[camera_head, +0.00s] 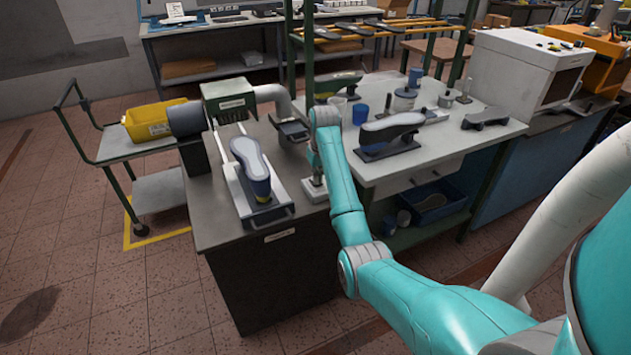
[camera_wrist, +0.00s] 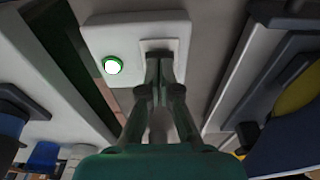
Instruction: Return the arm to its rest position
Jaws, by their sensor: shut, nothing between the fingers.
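My gripper (camera_wrist: 160,58) is shut and empty in the wrist view. Its fingertips are in front of a pale square piece on a white panel (camera_wrist: 108,40); I cannot tell whether they touch it. A round white button with a green ring (camera_wrist: 113,66) is on the same panel, left of the fingers. In the head view my teal arm (camera_head: 346,205) reaches from the lower right to the benches. Its wrist bends down beside the machine on the dark bench, and the fingertips are hard to make out there.
A grey-and-blue shoe last (camera_head: 250,160) lies on the machine's white slide, left of my arm. Another dark last (camera_head: 392,128) is on a stand on the light bench (camera_head: 455,140), right of my wrist. A cart with a yellow bin (camera_head: 158,120) stands left. Floor is open at lower left.

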